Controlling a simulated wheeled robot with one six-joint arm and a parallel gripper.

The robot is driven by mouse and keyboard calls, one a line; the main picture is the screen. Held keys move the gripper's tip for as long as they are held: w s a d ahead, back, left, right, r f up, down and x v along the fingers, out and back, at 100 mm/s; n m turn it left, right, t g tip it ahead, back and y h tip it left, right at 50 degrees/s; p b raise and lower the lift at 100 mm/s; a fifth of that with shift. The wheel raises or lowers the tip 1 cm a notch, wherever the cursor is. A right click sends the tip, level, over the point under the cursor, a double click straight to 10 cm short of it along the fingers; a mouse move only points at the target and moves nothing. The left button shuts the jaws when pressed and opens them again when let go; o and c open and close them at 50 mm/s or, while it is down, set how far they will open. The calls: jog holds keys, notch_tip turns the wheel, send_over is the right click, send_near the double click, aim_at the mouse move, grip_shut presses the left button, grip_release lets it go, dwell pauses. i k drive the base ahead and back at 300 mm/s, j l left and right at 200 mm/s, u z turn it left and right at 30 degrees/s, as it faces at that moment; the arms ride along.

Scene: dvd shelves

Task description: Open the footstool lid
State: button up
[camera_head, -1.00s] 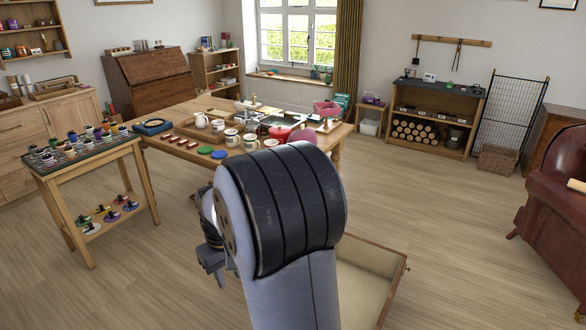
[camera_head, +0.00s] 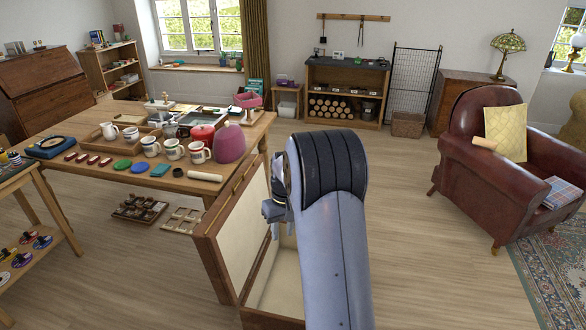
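The footstool is a wooden box (camera_head: 262,316) at the bottom centre, with a pale lining, partly hidden behind my arm. Its lid (camera_head: 232,232) stands raised and steeply tilted on the left side of the box, its pale lined inner face towards my arm. The box lies open. My gripper (camera_head: 270,210) is beside the inner face of the lid, mostly hidden by my own arm. I cannot tell whether it touches the lid or whether its fingers are apart.
A wooden table (camera_head: 120,175) with mugs, a red pot and a pink tea cosy stands close behind the lid. Trays (camera_head: 140,208) lie under it. A red leather armchair (camera_head: 510,165) stands on the right. The wooden floor between the footstool and the armchair is clear.

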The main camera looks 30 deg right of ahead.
aim_at(229, 240)
jog(key=i+j+z, duration=1)
jog(key=j+z, duration=0.35)
jog(key=j, duration=0.25)
jog(key=i+j, duration=0.1)
jog(key=j, duration=0.2)
jog(key=i+j, duration=0.1)
jog(key=j, duration=0.25)
jog(key=i+j, duration=0.15)
jog(key=j, duration=0.15)
jog(key=i+j, duration=0.1)
jog(key=j, duration=0.2)
